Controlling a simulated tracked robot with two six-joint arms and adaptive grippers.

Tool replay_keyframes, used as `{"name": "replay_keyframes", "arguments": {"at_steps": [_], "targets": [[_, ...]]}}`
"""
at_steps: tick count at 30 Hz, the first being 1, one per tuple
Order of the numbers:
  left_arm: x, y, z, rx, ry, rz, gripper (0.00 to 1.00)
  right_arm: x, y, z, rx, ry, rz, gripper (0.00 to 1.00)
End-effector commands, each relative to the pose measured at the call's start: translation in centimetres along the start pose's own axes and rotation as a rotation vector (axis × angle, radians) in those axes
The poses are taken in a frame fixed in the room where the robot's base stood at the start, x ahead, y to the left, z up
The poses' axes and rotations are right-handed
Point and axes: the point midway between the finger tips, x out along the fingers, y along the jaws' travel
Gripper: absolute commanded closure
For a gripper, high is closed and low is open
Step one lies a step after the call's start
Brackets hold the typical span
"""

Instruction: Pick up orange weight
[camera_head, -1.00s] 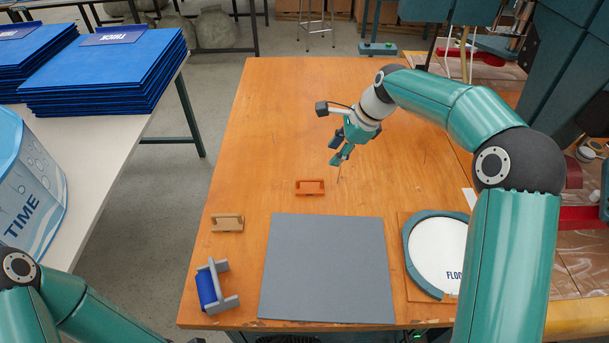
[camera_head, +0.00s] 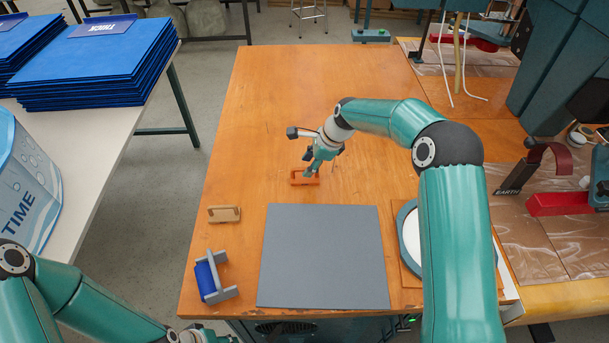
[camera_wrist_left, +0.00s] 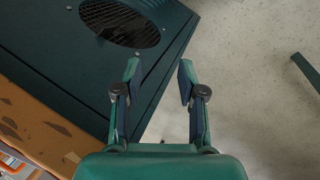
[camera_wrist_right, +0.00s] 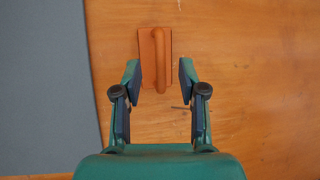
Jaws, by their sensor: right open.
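The orange weight (camera_head: 298,182) lies on the wooden table just beyond the grey mat. It has a flat base and a raised handle, and my right gripper partly covers it in the head view. In the right wrist view the orange weight (camera_wrist_right: 152,58) shows ahead of and between the fingertips. My right gripper (camera_head: 309,172) is open and empty, with its fingertips (camera_wrist_right: 162,78) on either side of the weight's near end; I cannot tell the exact height. My left gripper (camera_wrist_left: 158,75) is open and empty, low beside the table's near side.
The grey mat (camera_head: 325,257) covers the near middle of the table. A tan weight (camera_head: 224,214) and a grey holder with a blue part (camera_head: 212,278) lie to its left. A round white disc (camera_head: 411,235) sits right, partly behind my right arm. The table's far area is clear.

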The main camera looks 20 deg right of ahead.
Motion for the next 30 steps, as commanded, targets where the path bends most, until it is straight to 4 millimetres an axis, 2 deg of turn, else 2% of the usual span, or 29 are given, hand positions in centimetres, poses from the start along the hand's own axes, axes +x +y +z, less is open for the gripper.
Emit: {"name": "replay_keyframes", "arguments": {"at_steps": [3, 7, 16, 21, 24, 30], "targets": [[-0.9, 0.3, 0.0, 0.000, 0.000, 0.000, 0.60, 1.7, 0.0, -0.2, 0.001, 0.001, 0.005, 0.59], [-1.1, 0.4, 0.0, 0.000, 0.000, 0.000, 0.60, 3.3, -0.1, -0.3, 0.002, 0.000, 0.001, 0.59], [-1.1, 0.4, 0.0, 0.000, 0.000, 0.000, 0.60, 3.8, -0.1, -0.4, 0.002, 0.000, 0.000, 0.59], [-1.1, 0.4, 0.0, 0.000, 0.000, 0.000, 0.60, 3.8, -0.1, -0.4, 0.003, 0.000, 0.000, 0.87], [-1.1, 0.4, 0.0, 0.000, 0.000, 0.000, 0.60, 3.8, -0.1, -0.5, 0.003, 0.001, 0.000, 1.00], [-1.1, 0.4, 0.0, 0.000, 0.000, 0.000, 0.60, 3.8, -0.1, -0.5, 0.003, 0.001, -0.001, 1.00]]}}
